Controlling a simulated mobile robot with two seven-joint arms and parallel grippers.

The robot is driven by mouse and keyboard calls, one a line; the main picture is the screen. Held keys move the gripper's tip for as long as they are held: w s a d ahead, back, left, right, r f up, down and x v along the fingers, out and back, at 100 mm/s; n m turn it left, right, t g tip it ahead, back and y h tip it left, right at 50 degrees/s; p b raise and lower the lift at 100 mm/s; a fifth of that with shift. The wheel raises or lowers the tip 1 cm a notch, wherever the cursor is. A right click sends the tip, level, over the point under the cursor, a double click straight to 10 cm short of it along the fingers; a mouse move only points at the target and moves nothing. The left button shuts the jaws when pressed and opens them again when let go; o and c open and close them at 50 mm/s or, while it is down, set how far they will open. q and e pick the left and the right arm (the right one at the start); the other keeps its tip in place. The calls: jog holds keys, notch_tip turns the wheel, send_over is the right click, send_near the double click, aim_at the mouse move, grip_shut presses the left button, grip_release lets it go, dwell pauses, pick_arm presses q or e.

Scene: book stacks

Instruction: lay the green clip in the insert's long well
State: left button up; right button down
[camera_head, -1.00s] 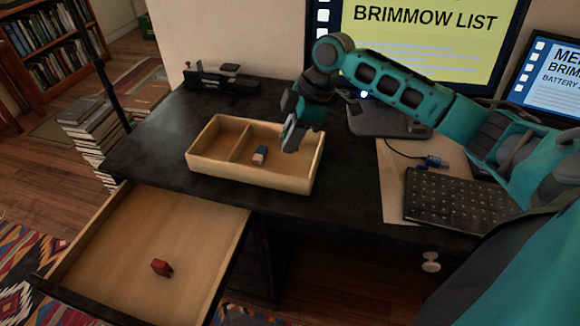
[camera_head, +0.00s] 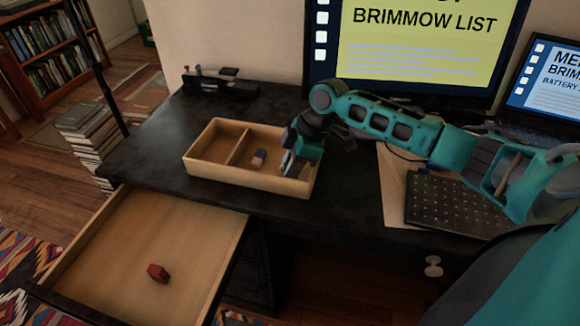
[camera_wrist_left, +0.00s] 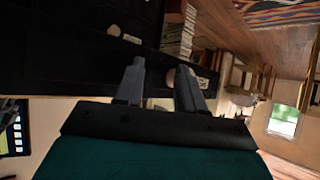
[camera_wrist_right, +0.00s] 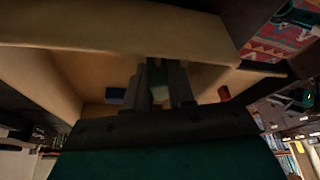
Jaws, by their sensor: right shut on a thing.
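The wooden insert (camera_head: 250,181) sits on the black desk, with a divider between a smaller left well and a longer right well. My right gripper (camera_head: 288,169) is low over the right end of the long well, pointing down. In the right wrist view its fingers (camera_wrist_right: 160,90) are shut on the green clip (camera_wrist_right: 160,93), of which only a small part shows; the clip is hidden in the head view. I cannot tell whether the clip touches the floor of the well. My left gripper (camera_wrist_left: 158,85) is open and empty in the left wrist view, outside the head view.
A blue-and-tan block (camera_head: 259,158) lies in the long well, left of my right gripper. An open drawer (camera_head: 190,230) in front holds a red block (camera_head: 158,273). A keyboard (camera_head: 455,205) lies to the right, and a black organizer (camera_head: 220,85) stands behind.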

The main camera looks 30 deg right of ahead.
jog(key=c, duration=1.2)
grip_release()
jog(key=shift+c, duration=0.2)
pick_arm(q)
jog(key=shift+f, duration=0.1)
pick_arm(e)
jog(key=shift+r, duration=0.1)
pick_arm(q)
jog(key=shift+s+a+r+p, duration=0.2)
jog(key=shift+a+r+p, duration=0.25)
jog(key=shift+p, duration=0.5)
pick_arm(e)
jog(key=v, duration=1.2)
pick_arm(q)
jog(key=shift+f+y, duration=0.1)
jog(key=shift+y, duration=0.2)
